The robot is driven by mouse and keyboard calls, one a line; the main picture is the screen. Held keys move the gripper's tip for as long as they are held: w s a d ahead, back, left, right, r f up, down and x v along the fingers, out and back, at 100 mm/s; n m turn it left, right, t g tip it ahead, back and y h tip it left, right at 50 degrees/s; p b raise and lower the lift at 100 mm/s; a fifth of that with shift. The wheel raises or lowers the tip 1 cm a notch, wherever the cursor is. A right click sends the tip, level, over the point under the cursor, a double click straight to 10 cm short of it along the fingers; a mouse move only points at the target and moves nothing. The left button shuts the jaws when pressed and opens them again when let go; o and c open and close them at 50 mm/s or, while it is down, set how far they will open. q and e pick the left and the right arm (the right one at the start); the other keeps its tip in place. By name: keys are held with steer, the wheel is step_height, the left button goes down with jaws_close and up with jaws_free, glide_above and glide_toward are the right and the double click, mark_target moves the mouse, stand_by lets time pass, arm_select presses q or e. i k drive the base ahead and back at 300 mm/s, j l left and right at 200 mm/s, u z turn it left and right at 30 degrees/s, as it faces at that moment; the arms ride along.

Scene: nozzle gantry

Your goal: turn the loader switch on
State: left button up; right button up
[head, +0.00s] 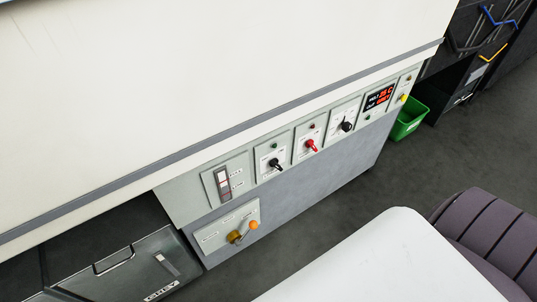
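A grey control panel (260,175) runs along the front of a large pale machine. From left to right it holds a tall switch plate with a light and dark rocker (222,179), a black-handled switch (276,164), a red-handled switch (311,145) and a black rotary-looking knob (347,126). The labels are too small to read, so I cannot tell which one is the loader switch or its position. A small plate below carries an orange-ended lever (252,225) with a brass-coloured base. Neither of my grippers is in view.
A dark case with a handle (135,266) is at lower left.

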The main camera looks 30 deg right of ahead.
mark_target(274, 162)
steer(key=l+z, duration=0.1)
steer(key=z, duration=0.35)
steer(key=l+z, duration=0.1)
steer(key=z, duration=0.4)
steer(key=i+j+z, duration=0.2)
steer(key=i+j, duration=0.05)
